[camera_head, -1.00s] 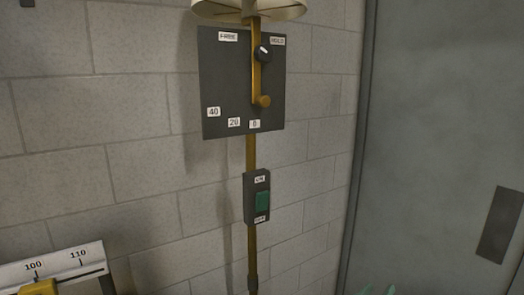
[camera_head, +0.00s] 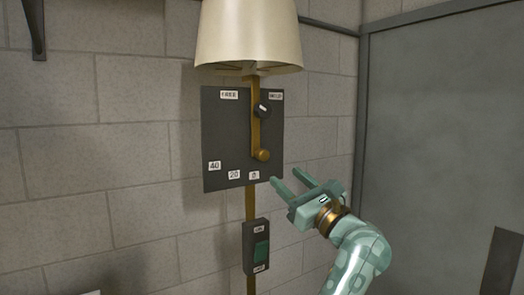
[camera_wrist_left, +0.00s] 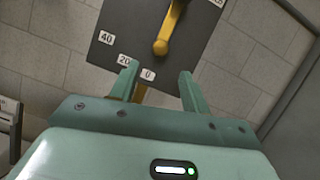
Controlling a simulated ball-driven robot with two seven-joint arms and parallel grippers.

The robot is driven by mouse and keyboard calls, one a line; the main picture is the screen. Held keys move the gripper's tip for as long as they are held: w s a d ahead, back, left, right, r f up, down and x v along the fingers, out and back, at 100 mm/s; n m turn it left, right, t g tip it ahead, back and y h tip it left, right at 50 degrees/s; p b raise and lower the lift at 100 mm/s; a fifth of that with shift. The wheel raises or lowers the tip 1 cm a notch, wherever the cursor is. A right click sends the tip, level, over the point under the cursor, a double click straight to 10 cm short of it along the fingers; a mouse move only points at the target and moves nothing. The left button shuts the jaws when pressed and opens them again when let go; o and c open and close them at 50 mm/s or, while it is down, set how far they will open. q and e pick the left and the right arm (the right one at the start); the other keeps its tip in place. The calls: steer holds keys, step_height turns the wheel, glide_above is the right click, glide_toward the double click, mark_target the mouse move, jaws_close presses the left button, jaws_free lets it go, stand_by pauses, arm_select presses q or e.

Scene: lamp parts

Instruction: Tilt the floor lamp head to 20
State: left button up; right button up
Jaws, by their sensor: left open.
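The floor lamp has a cream shade (camera_head: 248,35) on a brass pole, in front of a dark panel (camera_head: 222,135) marked 40, 20 and 0. A brass lever with a round knob (camera_head: 262,155) hangs almost straight down, its end just above the 0 label (camera_head: 254,175). It also shows in the left wrist view (camera_wrist_left: 161,47). A small black dial (camera_head: 263,110) sits between the FREE and HOLD labels; its setting is too small to tell. My left gripper (camera_head: 285,177) is open and empty, just below and right of the lever knob, apart from it. My right gripper is out of view.
A grey door (camera_head: 430,150) stands at the right and a block wall behind. A dark bracket (camera_head: 34,28) is at top left. The space left of the panel is clear.

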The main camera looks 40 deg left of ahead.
mark_target(265, 157)
arm_select(q)
steer(key=p+x, duration=0.3)
steer(key=x, duration=0.7)
steer(key=shift+w+a+r, duration=0.1)
steer(key=shift+a+r, duration=0.05)
steer(key=shift+a, duration=0.15)
steer(key=shift+w+a, duration=0.1)
steer(key=shift+a, duration=0.2)
